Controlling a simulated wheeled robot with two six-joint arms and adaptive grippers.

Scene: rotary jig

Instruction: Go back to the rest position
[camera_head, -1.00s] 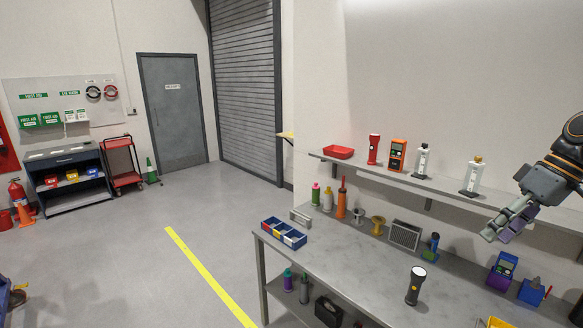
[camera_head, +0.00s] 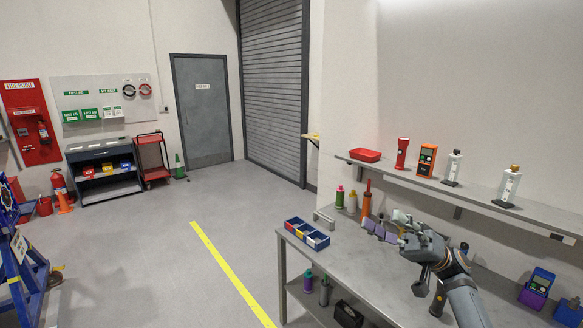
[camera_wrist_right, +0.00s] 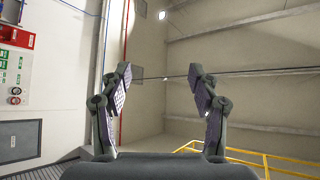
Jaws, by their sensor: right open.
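My right gripper (camera_head: 388,228) is in the head view above the grey workbench (camera_head: 355,272), its arm coming in from the lower right. It points to the left and away. In the right wrist view the same gripper (camera_wrist_right: 160,85) has its two fingers spread wide with nothing between them. My left gripper is not in view.
A shelf (camera_head: 475,195) above the bench carries a red tray (camera_head: 365,155), a red flashlight (camera_head: 402,154), an orange meter (camera_head: 426,160) and two white devices. A blue divided bin (camera_head: 307,233) and several bottles stand on the bench. Open floor lies left, past a yellow line (camera_head: 230,274).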

